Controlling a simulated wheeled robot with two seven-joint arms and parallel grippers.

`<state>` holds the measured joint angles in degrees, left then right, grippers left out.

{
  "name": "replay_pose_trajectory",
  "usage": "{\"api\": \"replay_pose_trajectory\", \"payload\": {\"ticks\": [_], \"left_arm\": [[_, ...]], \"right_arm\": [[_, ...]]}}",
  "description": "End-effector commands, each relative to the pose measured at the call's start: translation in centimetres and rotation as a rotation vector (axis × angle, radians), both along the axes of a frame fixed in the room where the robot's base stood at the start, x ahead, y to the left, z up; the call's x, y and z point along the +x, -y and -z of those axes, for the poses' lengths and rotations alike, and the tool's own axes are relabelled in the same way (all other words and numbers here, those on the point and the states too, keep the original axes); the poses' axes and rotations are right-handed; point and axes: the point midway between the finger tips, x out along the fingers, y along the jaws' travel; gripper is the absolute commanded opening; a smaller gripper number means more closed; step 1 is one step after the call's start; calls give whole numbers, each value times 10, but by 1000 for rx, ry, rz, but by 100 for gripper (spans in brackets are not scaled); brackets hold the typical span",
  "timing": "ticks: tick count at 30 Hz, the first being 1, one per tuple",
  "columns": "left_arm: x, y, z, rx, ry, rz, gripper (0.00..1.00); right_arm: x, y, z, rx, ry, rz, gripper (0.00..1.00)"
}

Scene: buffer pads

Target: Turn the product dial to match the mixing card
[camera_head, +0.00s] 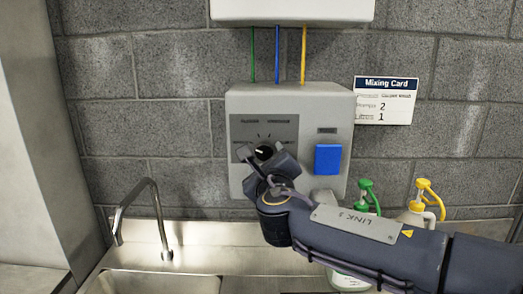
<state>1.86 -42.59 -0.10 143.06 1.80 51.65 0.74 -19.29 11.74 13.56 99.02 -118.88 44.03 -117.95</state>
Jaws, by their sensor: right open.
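The grey dispenser box (240,104) hangs on the wall in the head view. Its black product dial (264,152) sits on a dark label panel (272,128) with lettering too small to read. My right gripper (264,158) is open at the dial, with a finger to either side of it; I cannot tell whether they touch it. The gripper and forearm hide the lower part of the panel. My left gripper is out of view.
A blue button (328,158) is right of the dial. Green, blue and yellow tubes (277,55) run above the box. Bottles with a green top (366,190) and a yellow top (427,190) stand behind my right arm. A sink with a tap (145,205) is at lower left.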

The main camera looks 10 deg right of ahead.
Motion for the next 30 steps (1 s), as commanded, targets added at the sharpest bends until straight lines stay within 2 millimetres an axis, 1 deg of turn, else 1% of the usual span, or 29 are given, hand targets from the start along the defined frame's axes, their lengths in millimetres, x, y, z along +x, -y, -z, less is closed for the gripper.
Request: {"api": "replay_pose_trajectory", "payload": {"ticks": [1, 3, 6, 9, 12, 18, 19, 28, 29, 30], "left_arm": [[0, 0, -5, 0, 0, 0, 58], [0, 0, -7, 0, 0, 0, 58], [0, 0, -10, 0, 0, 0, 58], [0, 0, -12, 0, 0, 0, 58], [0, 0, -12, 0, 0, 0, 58], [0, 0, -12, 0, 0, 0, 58], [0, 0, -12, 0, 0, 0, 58], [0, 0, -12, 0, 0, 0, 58], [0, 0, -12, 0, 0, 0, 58], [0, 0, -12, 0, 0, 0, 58]], "right_arm": [[10, 1, -1, -1, -4, 2, 62], [20, 2, -1, 0, -3, 1, 62], [32, 3, -1, 2, -3, 1, 62], [40, 4, -1, 2, -1, 1, 62], [43, 5, 0, 2, -2, 1, 62], [43, 5, 1, 3, -2, 1, 62], [43, 5, 1, 3, -2, 1, 61], [43, 5, 1, 3, -2, 1, 22], [43, 4, 1, 3, -2, 1, 18], [43, 4, 1, 3, -2, 1, 18]]}}
